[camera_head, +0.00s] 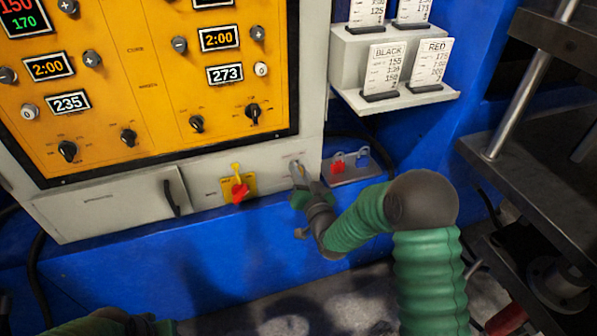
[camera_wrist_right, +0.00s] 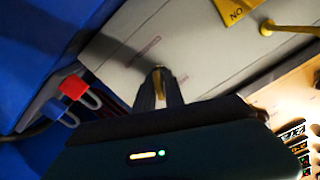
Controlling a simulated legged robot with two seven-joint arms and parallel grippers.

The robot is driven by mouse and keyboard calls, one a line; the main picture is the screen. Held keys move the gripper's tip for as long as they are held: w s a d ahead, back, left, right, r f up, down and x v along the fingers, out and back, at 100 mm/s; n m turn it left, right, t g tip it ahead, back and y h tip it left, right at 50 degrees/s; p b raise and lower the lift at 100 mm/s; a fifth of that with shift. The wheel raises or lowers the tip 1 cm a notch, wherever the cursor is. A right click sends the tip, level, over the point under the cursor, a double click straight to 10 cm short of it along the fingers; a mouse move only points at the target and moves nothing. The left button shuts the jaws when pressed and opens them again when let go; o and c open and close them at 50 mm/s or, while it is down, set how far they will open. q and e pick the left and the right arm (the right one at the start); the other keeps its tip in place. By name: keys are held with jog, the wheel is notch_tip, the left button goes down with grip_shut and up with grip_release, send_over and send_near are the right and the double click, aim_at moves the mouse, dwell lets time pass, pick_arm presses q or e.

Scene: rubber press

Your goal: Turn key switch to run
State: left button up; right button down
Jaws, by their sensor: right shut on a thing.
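The key switch sits on the lower right of the pale grey cabinet front. In the head view its small metallic top (camera_head: 295,165) shows just above my right gripper (camera_head: 302,181), whose fingers hide most of it. My right gripper is shut on the key, with its fingers close to the panel. In the right wrist view the fingertips (camera_wrist_right: 160,82) come together on a narrow brass-coloured piece against the panel. The key's angle is too small to read. My left arm shows at the bottom left edge; its gripper's fingers cannot be made out.
A red switch handle (camera_head: 240,191) on a yellow plate is left of my right gripper. Red (camera_head: 338,165) and blue (camera_head: 363,154) padlocks sit on a grey shelf to the right. The orange control panel (camera_head: 140,60) is above. Metal press columns stand at far right.

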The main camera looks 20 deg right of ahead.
jog(key=shift+f+m, duration=0.1)
jog(key=shift+m, duration=0.4)
jog(key=c, duration=1.6)
grip_release()
jog(key=shift+d, duration=0.1)
jog(key=shift+o, duration=0.2)
jog(key=shift+s, duration=0.1)
jog(key=s+p, duration=0.7)
jog(key=s, duration=0.9)
jog(key=shift+s+d, duration=0.3)
jog(key=shift+s, duration=0.05)
